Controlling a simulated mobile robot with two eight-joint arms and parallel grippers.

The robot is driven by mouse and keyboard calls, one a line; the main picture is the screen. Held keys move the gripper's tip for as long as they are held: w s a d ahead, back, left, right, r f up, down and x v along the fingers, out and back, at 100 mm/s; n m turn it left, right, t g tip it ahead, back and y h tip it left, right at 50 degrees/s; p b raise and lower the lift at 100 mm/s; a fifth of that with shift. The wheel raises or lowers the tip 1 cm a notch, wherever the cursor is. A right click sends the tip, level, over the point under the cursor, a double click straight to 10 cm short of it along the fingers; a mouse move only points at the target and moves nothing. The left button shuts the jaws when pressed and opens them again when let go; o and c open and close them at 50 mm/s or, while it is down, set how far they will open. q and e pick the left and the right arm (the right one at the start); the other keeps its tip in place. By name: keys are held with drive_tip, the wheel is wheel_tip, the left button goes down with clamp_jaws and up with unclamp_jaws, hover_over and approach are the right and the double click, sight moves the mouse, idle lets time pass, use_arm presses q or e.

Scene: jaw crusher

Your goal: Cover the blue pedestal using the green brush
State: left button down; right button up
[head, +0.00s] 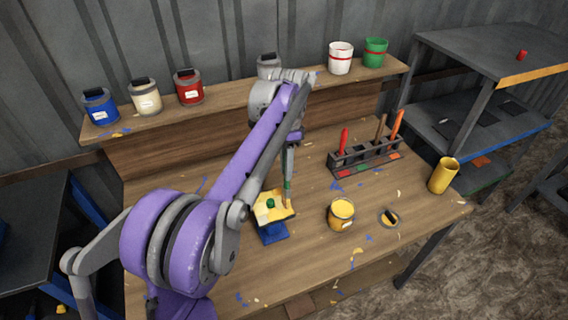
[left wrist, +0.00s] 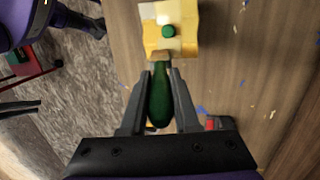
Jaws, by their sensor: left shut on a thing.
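The pedestal (head: 274,232) stands on the workbench, with a blue lower part and a top in patches of yellow and cream. Its top also shows in the left wrist view (left wrist: 184,45). A small green piece (head: 270,203) sits on the top. My left gripper (left wrist: 159,78) is shut on the green brush (left wrist: 160,100). In the head view, the brush (head: 287,186) points down at the pedestal's right side. In the left wrist view, its bristles meet the near edge of the top; exact contact is hard to tell. My right gripper is not in view.
An open yellow paint can (head: 341,216) stands right of the pedestal, its lid (head: 389,218) beside it. A brush rack (head: 366,158) and a yellow cylinder (head: 443,176) stand farther right. Paint cans line the back shelf (head: 230,96). The bench front is mostly clear.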

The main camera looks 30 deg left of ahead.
use_arm(q)
drive_tip(key=shift+s+d, duration=0.25)
drive_tip(key=shift+w+a+r, duration=0.1)
drive_tip(key=shift+w+a, duration=0.35)
drive_tip(key=shift+w+a+f+p, duration=0.2)
drive_tip(key=shift+w+a+p, duration=0.2)
drive_tip(key=shift+w+a, duration=0.85)
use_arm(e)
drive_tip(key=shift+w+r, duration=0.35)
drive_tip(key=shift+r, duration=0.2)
use_arm(q)
drive_tip(key=shift+s+a+r, duration=0.1)
drive_tip(key=shift+s, duration=0.05)
wheel_tip(320, 180, up, 5)
drive_tip(key=shift+f+p, duration=0.1)
drive_tip(key=shift+p, duration=0.7)
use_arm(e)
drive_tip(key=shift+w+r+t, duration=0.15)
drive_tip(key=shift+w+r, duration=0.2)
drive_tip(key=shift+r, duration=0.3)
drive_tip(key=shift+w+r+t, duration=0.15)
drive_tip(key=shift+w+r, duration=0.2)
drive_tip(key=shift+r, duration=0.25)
